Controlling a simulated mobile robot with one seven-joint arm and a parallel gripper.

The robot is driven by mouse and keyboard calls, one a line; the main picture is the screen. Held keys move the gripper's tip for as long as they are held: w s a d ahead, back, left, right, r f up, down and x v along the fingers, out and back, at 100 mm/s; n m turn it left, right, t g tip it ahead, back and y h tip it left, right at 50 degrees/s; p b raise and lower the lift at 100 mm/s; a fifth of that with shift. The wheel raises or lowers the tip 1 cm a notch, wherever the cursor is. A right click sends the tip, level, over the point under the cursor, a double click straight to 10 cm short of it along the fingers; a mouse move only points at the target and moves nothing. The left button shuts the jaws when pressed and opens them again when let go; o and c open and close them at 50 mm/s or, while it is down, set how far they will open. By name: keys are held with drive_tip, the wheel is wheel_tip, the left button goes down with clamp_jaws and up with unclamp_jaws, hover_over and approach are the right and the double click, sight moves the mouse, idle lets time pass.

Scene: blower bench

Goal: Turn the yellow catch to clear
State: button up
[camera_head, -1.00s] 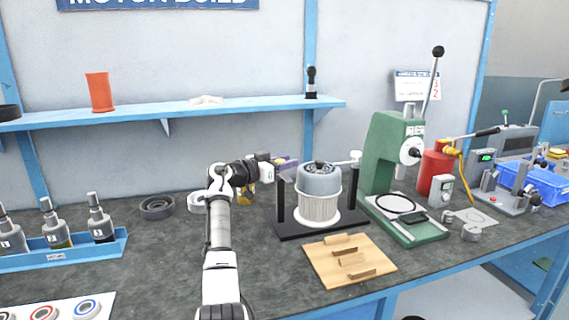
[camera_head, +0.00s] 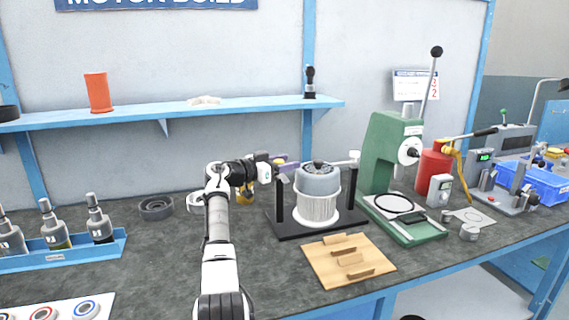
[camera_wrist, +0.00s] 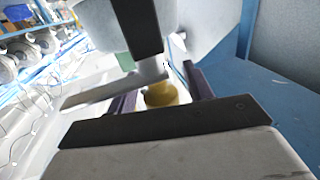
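A black fixture (camera_head: 318,230) on the bench holds a grey motor housing (camera_head: 318,180) with a pale ribbed lower part, between two dark posts. My gripper (camera_head: 287,166) is level at the top of the left post, with its purple fingers pointing right. A small yellow part, apparently the catch (camera_head: 284,179), shows just below the fingers, mostly hidden. The gripper is open; I cannot tell whether either finger touches the catch.
A light clamp arm (camera_head: 345,162) tops the right post. A green press (camera_head: 393,160) stands close on the right. A wooden board (camera_head: 318,268) lies in front. A blue shelf (camera_head: 180,114) runs behind, above the arm.

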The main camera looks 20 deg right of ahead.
drive_tip(key=shift+a, duration=0.1)
drive_tip(key=b+v, duration=0.2)
drive_tip(key=v, duration=1.1)
drive_tip(key=shift+a+b, duration=0.3)
drive_tip(key=shift+s, duration=0.1)
